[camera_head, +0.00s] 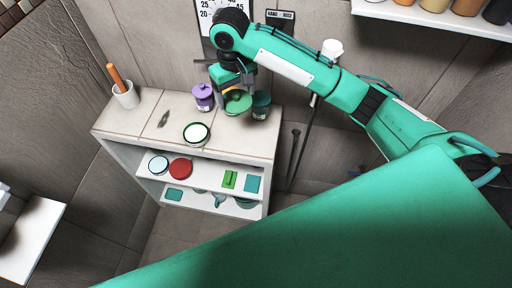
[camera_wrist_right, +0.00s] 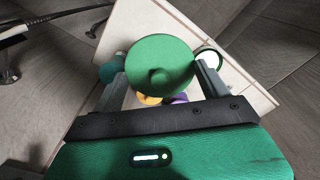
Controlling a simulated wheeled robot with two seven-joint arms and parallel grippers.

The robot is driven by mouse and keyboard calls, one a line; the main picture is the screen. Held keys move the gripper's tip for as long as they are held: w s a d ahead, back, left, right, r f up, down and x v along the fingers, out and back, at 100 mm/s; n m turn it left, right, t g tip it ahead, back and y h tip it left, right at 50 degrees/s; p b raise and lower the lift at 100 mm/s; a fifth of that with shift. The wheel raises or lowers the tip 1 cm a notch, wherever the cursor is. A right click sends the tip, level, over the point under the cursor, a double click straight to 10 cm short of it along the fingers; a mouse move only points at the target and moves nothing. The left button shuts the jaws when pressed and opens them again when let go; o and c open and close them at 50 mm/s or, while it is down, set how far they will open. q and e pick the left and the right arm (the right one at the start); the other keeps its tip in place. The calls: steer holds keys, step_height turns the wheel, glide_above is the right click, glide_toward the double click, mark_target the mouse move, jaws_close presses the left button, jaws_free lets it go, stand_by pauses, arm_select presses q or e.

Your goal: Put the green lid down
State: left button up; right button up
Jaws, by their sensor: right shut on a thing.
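The green lid (camera_head: 238,103) is round with a small knob. My right gripper (camera_head: 237,94) is shut on it, above the back right part of the cabinet top (camera_head: 158,133). In the right wrist view, the lid (camera_wrist_right: 160,55) lies between the two fingers (camera_wrist_right: 162,82) and hides part of what is below. A yellow-orange thing (camera_wrist_right: 149,99) shows partly beneath it. I cannot tell whether the lid touches anything below. My left gripper is not in view.
A purple jar (camera_head: 203,98) stands left of the lid, a teal jar (camera_head: 261,107) close on its right. A white round thing with a dark green rim (camera_head: 197,133) is in front. A white cup (camera_head: 126,97) stands left. The front right top is clear. A red disc (camera_head: 180,169) lies on the shelf.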

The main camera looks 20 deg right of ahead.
steer(key=shift+s+d+f, duration=0.15)
steer(key=shift+d, duration=0.05)
steer(key=shift+s+d+f, duration=0.1)
steer(key=shift+f, duration=0.25)
steer(key=p, duration=0.3)
glide_above(242, 143)
step_height(242, 143, down, 14)
steer(key=shift+r, duration=0.15)
steer(key=shift+f, duration=0.7)
step_height(242, 143, down, 3)
steer(key=shift+f+p, duration=0.2)
steer(key=shift+p, duration=0.4)
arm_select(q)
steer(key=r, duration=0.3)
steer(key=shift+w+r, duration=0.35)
arm_select(e)
steer(key=shift+f, duration=0.3)
steer(key=shift+f, duration=0.1)
steer(key=o, duration=1)
steer(key=shift+f, duration=0.1)
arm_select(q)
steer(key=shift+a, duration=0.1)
